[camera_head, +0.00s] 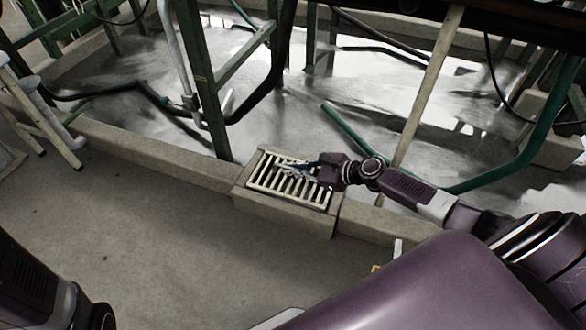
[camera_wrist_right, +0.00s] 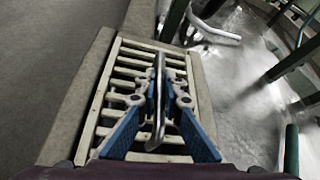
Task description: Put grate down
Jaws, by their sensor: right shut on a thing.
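The grate (camera_head: 268,176) is a pale slatted rectangle over the top of a concrete block (camera_head: 282,218) in the low curb. My right gripper (camera_head: 303,166) is above the grate, its arm coming in from the right. In the right wrist view the grate (camera_wrist_right: 127,73) fills the middle, and the blue-padded fingers (camera_wrist_right: 158,100) are shut on its thin upright metal handle (camera_wrist_right: 160,62). The grate lies nearly level with the block top; I cannot tell whether it fully touches. Part of my left arm shows at the lower left, but its gripper is out of view.
The curb (camera_head: 150,152) runs along a wet basin floor (camera_head: 285,125) with hoses and green posts (camera_head: 208,90). A pale stool (camera_head: 40,115) stands at the left. The grey floor (camera_head: 170,235) before the curb is clear.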

